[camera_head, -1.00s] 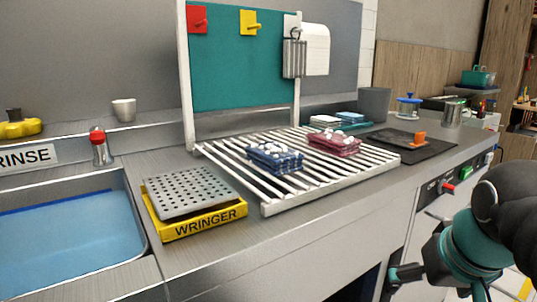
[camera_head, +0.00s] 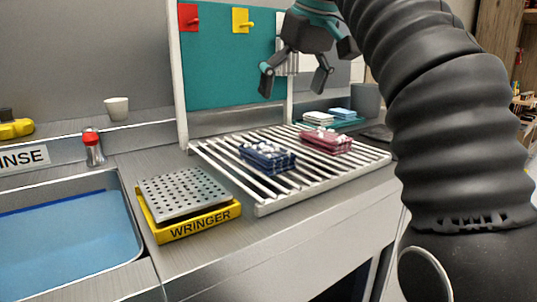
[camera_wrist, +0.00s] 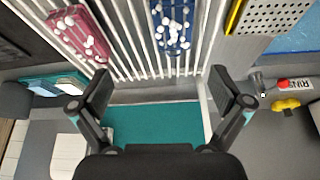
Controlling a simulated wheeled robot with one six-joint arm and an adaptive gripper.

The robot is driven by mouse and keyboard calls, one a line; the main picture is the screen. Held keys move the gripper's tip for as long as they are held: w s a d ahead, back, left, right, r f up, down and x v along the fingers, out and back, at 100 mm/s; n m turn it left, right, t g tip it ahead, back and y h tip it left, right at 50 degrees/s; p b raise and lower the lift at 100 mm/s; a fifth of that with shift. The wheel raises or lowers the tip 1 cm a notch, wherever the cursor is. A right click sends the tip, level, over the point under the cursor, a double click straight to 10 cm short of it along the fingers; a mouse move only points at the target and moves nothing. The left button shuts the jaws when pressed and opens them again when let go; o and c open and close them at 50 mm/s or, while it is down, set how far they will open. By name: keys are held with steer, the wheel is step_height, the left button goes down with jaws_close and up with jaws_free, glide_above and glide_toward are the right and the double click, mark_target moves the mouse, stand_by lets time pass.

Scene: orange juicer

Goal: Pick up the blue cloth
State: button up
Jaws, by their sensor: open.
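The blue cloth (camera_head: 267,158) lies folded on the slatted white rack (camera_head: 327,184), with white lumps on top. In the wrist view the blue cloth (camera_wrist: 172,28) shows at the top middle, ahead of the fingers. My gripper (camera_head: 294,86) is open and empty, pointing down above the rack, in front of the teal board. In the wrist view its two fingers (camera_wrist: 165,95) are spread wide with nothing between them. A red cloth (camera_head: 326,139) with white lumps lies on the rack to the right of the blue one.
The yellow wringer (camera_head: 196,221) with its perforated plate (camera_head: 182,193) stands left of the rack. A water-filled sink (camera_head: 65,245) is at the far left. The teal board (camera_head: 228,75) stands behind the rack. Folded cloths (camera_head: 318,118) lie on a teal tray at the back.

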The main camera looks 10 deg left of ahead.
steer(key=shift+a+n, duration=0.5)
steer(key=shift+a, duration=0.85)
glide_above(262, 147)
steer(key=s+d, duration=0.2)
steer(key=shift+w+a+f, duration=0.1)
steer(key=shift+f, duration=1.65)
steer(key=shift+w+a+f, duration=0.1)
steer(key=shift+f, duration=1.6)
steer(key=shift+b+x, duration=0.5)
steer(key=shift+x, duration=2.3)
steer(key=c, duration=1.2)
